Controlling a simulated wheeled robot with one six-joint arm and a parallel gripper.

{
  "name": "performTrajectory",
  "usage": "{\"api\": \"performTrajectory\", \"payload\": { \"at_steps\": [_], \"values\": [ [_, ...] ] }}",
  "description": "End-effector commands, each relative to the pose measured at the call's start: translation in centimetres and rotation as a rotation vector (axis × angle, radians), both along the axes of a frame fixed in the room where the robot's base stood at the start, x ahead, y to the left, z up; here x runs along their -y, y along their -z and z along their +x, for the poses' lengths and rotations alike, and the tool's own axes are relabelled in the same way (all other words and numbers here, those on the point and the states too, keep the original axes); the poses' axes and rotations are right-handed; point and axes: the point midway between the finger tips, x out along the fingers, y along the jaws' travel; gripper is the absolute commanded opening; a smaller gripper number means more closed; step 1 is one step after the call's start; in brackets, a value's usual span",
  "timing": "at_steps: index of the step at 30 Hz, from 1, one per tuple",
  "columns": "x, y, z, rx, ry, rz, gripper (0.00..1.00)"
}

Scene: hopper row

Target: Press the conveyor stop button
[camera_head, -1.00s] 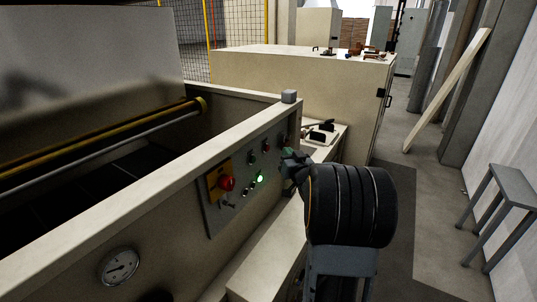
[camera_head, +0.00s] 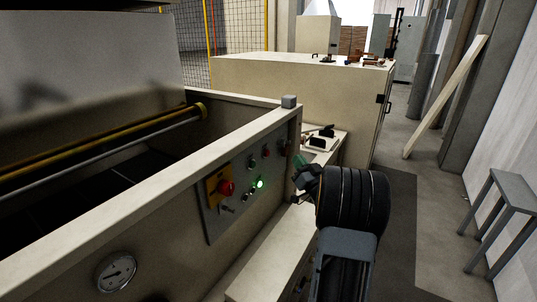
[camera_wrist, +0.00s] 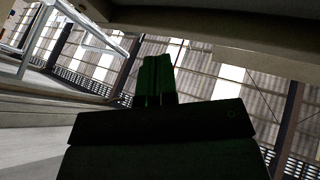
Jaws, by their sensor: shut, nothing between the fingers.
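A grey control panel (camera_head: 212,220) is set in the side of the cream machine. It carries a large red mushroom button (camera_head: 226,187) on a yellow plate (camera_head: 212,190), a lit green button (camera_head: 260,184), and small red buttons (camera_head: 266,150) near its far end. No label can be read, so I cannot tell which is the conveyor stop. My gripper (camera_head: 299,163) is at the panel's far right end, partly hidden by my wrist; I cannot tell whether it touches the panel. In the wrist view my gripper (camera_wrist: 157,62) is shut and empty, and no button shows.
A cream ledge (camera_head: 262,255) runs below the panel. A pressure gauge (camera_head: 116,272) is at the lower left. A cream cabinet (camera_head: 300,80) with loose items on top stands behind. A grey stool (camera_head: 507,190) is at the right. The floor between is clear.

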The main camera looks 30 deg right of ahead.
Motion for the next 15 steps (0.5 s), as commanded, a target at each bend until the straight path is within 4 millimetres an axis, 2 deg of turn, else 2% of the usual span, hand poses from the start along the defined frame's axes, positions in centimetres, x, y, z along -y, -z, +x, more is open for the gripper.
{"api": "performTrajectory", "payload": {
  "at_steps": [15],
  "values": [
    [-3.0, 0.2, 5.4, 0.000, -0.002, -0.001, 0.00]
  ]
}}
